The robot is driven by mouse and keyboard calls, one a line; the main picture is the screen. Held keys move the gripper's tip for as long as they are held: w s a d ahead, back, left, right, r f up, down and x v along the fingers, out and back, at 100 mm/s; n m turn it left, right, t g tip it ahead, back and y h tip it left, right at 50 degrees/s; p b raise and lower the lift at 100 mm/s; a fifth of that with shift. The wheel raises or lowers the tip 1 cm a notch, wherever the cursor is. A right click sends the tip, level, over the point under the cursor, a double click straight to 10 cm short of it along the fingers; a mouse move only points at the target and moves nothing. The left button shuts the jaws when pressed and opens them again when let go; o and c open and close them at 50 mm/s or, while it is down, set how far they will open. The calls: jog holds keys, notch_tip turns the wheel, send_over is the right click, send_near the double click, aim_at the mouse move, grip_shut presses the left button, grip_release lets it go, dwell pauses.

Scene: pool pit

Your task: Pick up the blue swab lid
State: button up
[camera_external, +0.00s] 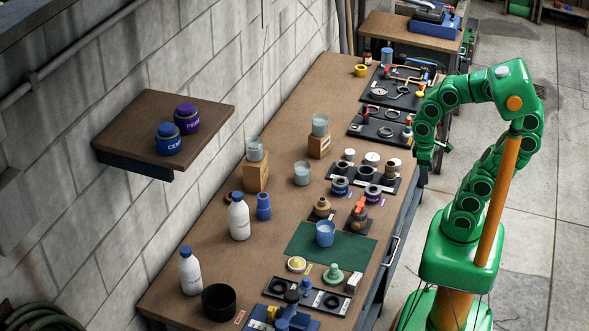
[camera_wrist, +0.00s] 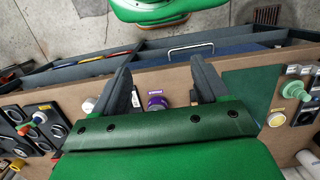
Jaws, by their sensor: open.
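My gripper (camera_external: 427,158) hangs in the air at the right edge of the long bench. In the wrist view my gripper (camera_wrist: 163,78) has its two fingers wide apart with nothing held. A purple-banded jar (camera_wrist: 157,103) shows between the fingers, below them on the bench. In the external view, a blue-banded jar (camera_external: 340,187) and the purple-banded jar (camera_external: 373,194) stand side by side near a black tray. A blue-lidded jar (camera_external: 169,138) stands on the wall shelf beside a purple-lidded jar (camera_external: 186,118). I cannot tell for certain which blue part is the swab lid.
The bench (camera_external: 281,128) is crowded along its right side. A green mat (camera_external: 301,241) bears a blue cup (camera_external: 325,233). White bottles (camera_external: 239,220) and a black bowl (camera_external: 220,302) stand nearer the wall. The wall shelf (camera_external: 140,108) overhangs the left.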

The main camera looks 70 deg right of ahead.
jog(key=shift+c, duration=0.7)
